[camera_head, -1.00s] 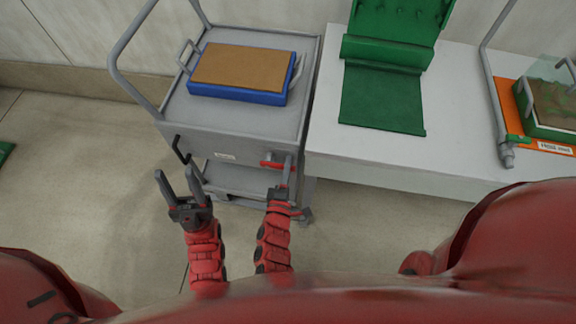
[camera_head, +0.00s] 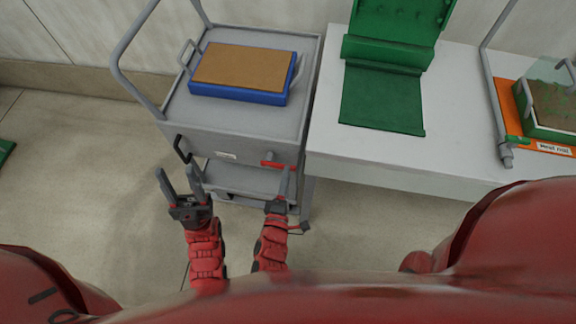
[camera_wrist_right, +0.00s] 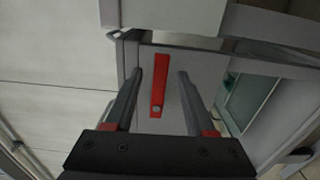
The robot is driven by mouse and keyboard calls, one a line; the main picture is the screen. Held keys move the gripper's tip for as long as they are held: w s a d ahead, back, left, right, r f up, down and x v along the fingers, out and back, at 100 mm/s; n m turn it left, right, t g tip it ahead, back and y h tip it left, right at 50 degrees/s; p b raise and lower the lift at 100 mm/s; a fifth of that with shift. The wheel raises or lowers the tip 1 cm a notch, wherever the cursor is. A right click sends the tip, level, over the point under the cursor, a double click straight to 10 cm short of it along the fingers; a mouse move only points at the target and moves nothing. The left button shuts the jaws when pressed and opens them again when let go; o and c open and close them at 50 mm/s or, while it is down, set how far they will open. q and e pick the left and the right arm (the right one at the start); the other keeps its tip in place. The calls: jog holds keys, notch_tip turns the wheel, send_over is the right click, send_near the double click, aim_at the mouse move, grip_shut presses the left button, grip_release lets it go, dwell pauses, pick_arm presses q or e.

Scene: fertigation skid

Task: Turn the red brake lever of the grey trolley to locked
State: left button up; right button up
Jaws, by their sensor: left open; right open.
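The grey trolley (camera_head: 240,118) stands against the white table, with its push handle at the left. Its red brake lever (camera_head: 271,164) shows at the front right edge of the trolley in the head view. In the right wrist view the red lever (camera_wrist_right: 159,85) is a flat bar, near upright in the picture, with a pale pivot at its lower end. My right gripper (camera_wrist_right: 160,82) is open, with one finger on each side of the lever and a gap visible on both sides. My left gripper (camera_head: 180,182) is open and empty, in front of the trolley's left front corner.
A blue crate (camera_head: 240,96) with a brown top lies on the trolley. A white table (camera_head: 375,160) stands at the right and carries a green stand (camera_head: 383,95) and an orange tray (camera_head: 507,95) with a green box (camera_head: 550,112).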

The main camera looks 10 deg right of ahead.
jog(key=v, duration=1.3)
jog(key=shift+s, duration=0.15)
